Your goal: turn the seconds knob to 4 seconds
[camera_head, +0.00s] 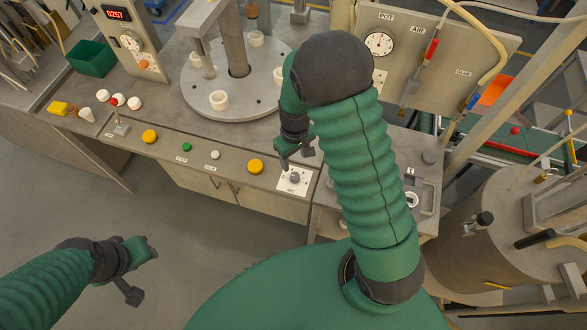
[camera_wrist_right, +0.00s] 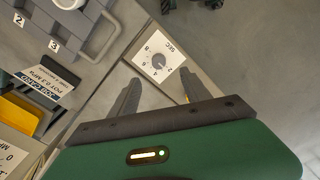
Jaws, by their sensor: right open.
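The seconds knob (camera_head: 294,177) is a small grey dial on a white square plate marked SEC, near the front edge of the bench. In the right wrist view the knob (camera_wrist_right: 159,61) sits beyond the fingertips, with numbers around it. My right gripper (camera_head: 296,158) hangs just above and behind the knob in the head view. Its two fingers (camera_wrist_right: 160,88) are apart with nothing between them. They do not touch the knob. The knob's pointer is too small to read surely. My left gripper (camera_head: 140,270) is over the floor, away from the bench, with its fingers apart and empty.
Yellow buttons (camera_head: 255,167), a green button (camera_head: 187,147) and a white button (camera_head: 215,155) line the bench front left of the knob. A round turntable (camera_head: 200,100) stands behind. A grey tray (camera_head: 428,190) with numbered slots lies to the right. A job card (camera_wrist_right: 40,88) shows in the wrist view.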

